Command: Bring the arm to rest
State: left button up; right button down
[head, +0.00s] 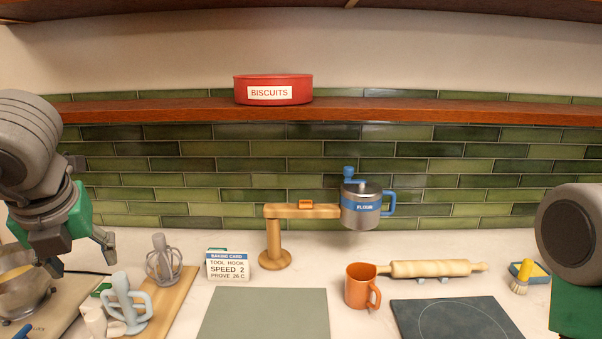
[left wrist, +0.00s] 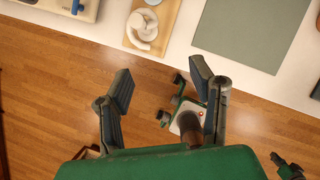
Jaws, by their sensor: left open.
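My left gripper (head: 82,258) hangs at the left edge of the head view, beside the mixing bowl and above the counter. In the left wrist view my left gripper (left wrist: 160,78) has its two fingers spread wide with nothing between them. Wooden floor and the front edge of the counter lie beyond the fingers. A grey and green part of my right arm shows at the right edge of the head view; its gripper is out of view.
A wooden board (head: 173,300) with mixer tools lies near the left gripper, beside a metal bowl (head: 22,294). A baking card (head: 228,266), wooden stand (head: 274,240), flour canister (head: 361,207), orange mug (head: 360,286) and rolling pin (head: 430,268) stand farther right. The green mat (head: 264,313) is bare.

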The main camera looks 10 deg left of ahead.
pick_arm(q)
jog(key=f+m, duration=0.7)
jog(key=f, duration=0.1)
jog(key=d+f+m+t, duration=0.1)
jog(key=f+m, duration=0.7)
jog(key=f, duration=0.1)
jog(key=d+f+m+y, duration=0.1)
jog(key=f+m, duration=0.7)
jog(key=f, duration=0.1)
jog(key=shift+s, duration=0.3)
jog(key=s+d+f+m+g+h, duration=0.25)
jog(key=s+f+m, duration=0.45)
jog(key=s+m, duration=0.35)
jog(key=s+d+f+m+g+h, duration=0.1)
jog(key=s+d+f+m+g, duration=0.15)
jog(key=s+f+m, duration=0.65)
notch_tip(320, 180, down, 14)
jog(key=w+m+b, duration=0.1)
jog(key=b, duration=1.5)
jog(key=shift+w+d+t+b, duration=0.3)
jog(key=shift+d+b, duration=0.05)
pick_arm(e)
notch_tip(320, 180, down, 17)
jog(key=shift+d, duration=0.2)
jog(key=shift+r, duration=0.15)
